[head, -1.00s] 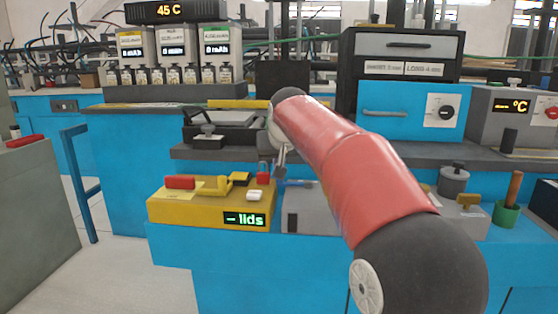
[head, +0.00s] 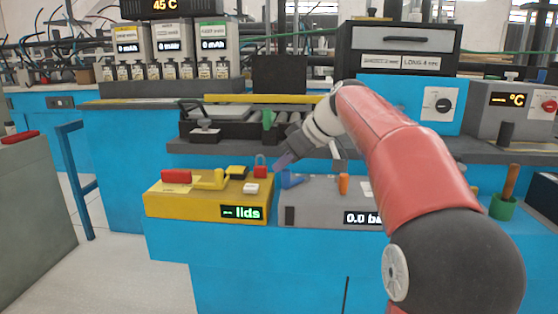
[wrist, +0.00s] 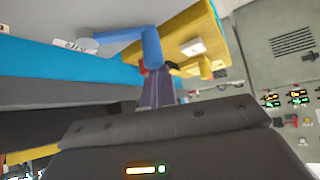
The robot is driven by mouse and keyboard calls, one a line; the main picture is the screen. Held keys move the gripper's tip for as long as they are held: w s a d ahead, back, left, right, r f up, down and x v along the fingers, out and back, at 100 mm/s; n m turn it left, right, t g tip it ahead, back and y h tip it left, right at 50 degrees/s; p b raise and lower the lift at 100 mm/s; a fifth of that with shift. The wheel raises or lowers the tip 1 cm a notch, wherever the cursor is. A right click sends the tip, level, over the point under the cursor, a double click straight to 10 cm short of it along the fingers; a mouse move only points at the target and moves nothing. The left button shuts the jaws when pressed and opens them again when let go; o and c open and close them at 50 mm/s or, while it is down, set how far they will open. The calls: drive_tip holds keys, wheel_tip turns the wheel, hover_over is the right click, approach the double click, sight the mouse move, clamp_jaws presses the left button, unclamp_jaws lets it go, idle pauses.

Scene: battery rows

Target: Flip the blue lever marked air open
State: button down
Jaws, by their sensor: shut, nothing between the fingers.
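The blue lever (head: 292,181) sits at the left end of the grey box (head: 320,213), whose display starts with "0.0". Any "air" marking is not readable. In the wrist view the lever (wrist: 151,48) is a blue cylinder with an arm reaching left, just beyond my fingertips. My gripper (head: 281,162) points down and left above the gap between the yellow and grey boxes, close to the lever. In the wrist view my gripper's fingers (wrist: 154,90) are shut together and empty. I cannot tell whether they touch the lever.
The yellow box (head: 195,200) stands directly left, with a red block (head: 176,176), yellow lever, red padlock-like piece (head: 260,171) and display "lids". An orange knob (head: 343,184) stands right of the lever. A grey shelf edge (head: 220,152) runs behind.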

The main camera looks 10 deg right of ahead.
sight(303, 194)
drive_tip(key=s+d+n+g+y, duration=0.1)
drive_tip(key=n, duration=0.1)
drive_tip(key=s+d+n+g+p, duration=0.1)
drive_tip(key=n+g, duration=0.1)
drive_tip(key=shift+y, duration=0.4)
drive_tip(key=shift+s+d+n, duration=0.3)
drive_tip(key=shift+d, duration=0.05)
drive_tip(key=shift+s+d, duration=0.2)
drive_tip(key=shift+d, duration=0.35)
drive_tip(key=shift+r+p, duration=0.1)
drive_tip(key=shift+p, duration=0.2)
